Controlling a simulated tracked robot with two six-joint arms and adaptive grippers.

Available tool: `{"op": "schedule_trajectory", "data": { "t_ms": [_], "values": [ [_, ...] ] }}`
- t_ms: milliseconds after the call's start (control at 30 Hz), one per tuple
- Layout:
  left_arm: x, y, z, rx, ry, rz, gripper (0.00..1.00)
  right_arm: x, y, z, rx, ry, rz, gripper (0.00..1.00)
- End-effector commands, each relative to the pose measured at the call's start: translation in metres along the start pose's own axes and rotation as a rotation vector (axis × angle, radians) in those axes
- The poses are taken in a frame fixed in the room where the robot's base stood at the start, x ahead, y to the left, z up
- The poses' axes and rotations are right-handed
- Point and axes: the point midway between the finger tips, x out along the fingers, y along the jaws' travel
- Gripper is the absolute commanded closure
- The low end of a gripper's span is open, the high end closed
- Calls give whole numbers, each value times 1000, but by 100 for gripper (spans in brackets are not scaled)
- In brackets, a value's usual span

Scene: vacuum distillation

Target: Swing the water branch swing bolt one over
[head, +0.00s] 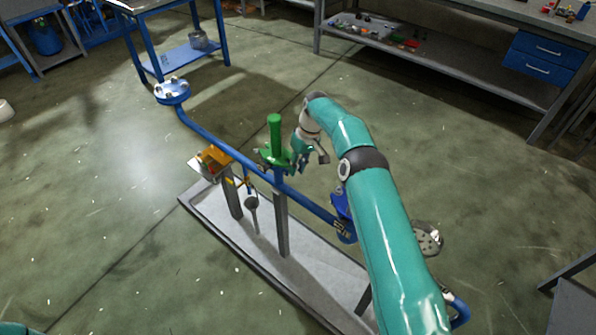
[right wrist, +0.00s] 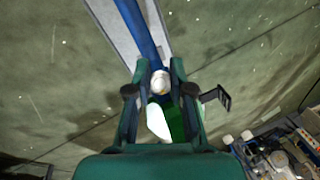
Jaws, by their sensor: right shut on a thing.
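The blue pipe (head: 218,143) runs over a grey skid and carries a green upright fitting (head: 275,135) with a flange-like base. My right gripper (head: 297,160) is at the right side of this green fitting. In the right wrist view its two fingers (right wrist: 158,90) are shut around a small pale rounded piece (right wrist: 158,80), which looks like the swing bolt's end. Part of the green fitting (right wrist: 176,122) shows beneath it between the fingers. The bolt itself is too small to make out in the head view. My left gripper is not in view.
An orange and white box (head: 209,162) stands on a post left of the fitting. A blue flange (head: 172,91) ends the pipe at far left. The grey skid's tray (head: 215,222) lies on open floor. A workbench (head: 452,72) stands at the back.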

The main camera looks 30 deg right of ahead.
Motion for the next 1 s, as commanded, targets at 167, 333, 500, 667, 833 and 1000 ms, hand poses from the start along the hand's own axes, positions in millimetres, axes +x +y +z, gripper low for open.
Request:
{"op": "schedule_trajectory", "data": {
  "t_ms": [167,333,500,667,833,1000],
  "values": [
    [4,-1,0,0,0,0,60,-2,-1,-3,10,-12,13,100],
    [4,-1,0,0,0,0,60,-3,-1,-2,10,-15,13,100],
    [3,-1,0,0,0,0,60,-3,-1,-2,10,-14,13,72],
    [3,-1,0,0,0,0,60,-3,-1,-2,10,-16,12,65],
    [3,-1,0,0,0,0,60,-2,0,-1,10,-18,12,65],
    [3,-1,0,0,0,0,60,-2,0,-1,10,-18,11,65]
  ]
}}
